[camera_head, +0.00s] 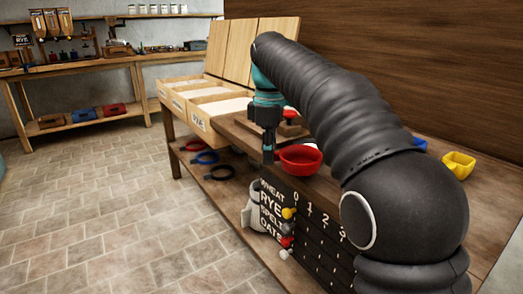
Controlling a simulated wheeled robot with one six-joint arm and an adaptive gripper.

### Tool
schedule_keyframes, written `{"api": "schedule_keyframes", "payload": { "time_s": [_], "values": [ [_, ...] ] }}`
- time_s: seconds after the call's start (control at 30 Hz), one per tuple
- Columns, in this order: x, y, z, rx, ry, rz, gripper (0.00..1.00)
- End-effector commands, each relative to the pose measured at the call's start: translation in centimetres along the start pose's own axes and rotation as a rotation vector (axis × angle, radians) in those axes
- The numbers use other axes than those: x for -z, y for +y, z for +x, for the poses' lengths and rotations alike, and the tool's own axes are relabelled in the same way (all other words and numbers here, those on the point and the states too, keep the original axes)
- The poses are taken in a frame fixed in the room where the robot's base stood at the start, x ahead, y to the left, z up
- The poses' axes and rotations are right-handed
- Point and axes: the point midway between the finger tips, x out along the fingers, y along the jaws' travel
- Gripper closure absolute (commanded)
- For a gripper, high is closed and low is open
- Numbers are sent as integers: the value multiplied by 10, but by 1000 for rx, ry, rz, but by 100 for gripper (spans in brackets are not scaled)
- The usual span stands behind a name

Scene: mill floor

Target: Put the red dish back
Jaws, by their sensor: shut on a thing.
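The red dish (301,165) is a shallow, upright bowl at the front edge of the wooden bench (486,215). My gripper (268,156) points down at the dish's left rim and is shut on it. The fingertips are small and dark here, so the exact grip is hard to see. I cannot tell whether the dish touches the bench top or hangs just above it. My arm hides much of the bench behind the dish.
A yellow dish (458,165) and a partly hidden blue dish (419,144) stand at the right. Open wooden flour bins (198,122) are at the left. Another red object (290,113) sits behind the gripper. A lettered peg board (313,230) hangs below the bench edge.

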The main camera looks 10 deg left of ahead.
Motion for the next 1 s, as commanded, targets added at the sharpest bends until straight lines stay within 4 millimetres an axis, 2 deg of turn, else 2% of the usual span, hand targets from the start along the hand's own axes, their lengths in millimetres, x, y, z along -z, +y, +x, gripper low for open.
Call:
{"api": "schedule_keyframes", "payload": {
  "time_s": [1.0],
  "values": [
    [-87,0,9,-1,0,2,100]
  ]
}}
